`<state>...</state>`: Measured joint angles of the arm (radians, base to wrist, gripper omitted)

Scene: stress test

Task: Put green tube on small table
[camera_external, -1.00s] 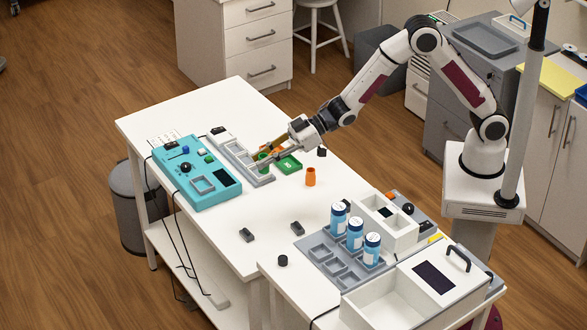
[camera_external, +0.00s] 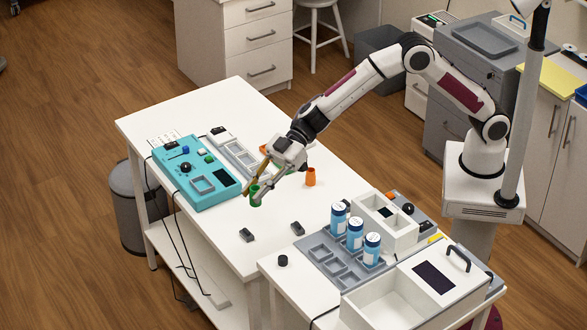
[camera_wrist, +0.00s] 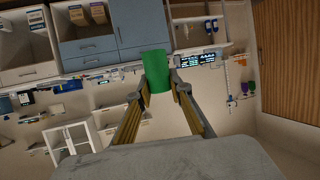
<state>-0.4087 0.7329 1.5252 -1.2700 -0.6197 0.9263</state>
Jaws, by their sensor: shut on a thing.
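The green tube (camera_external: 255,195) is between the fingertips of my gripper (camera_external: 258,186), just right of the teal device. In the wrist view the green tube (camera_wrist: 158,72) stands between the two fingers of my gripper (camera_wrist: 160,84), which is shut on it. In the external view the tube's lower end is at or close above the white table; I cannot tell whether it touches. The white table (camera_external: 225,255) bears the teal device. A second, adjoining white table (camera_external: 277,268) at the front right bears a grey rack and bottles. Which one is the small table is not clear.
The teal device (camera_external: 197,172) lies left of my gripper. An orange tube (camera_external: 310,177) stands to the right. Two small dark blocks (camera_external: 247,235) lie in front. Blue bottles (camera_external: 355,233) stand in a grey rack (camera_external: 325,258). The table's front middle is mostly clear.

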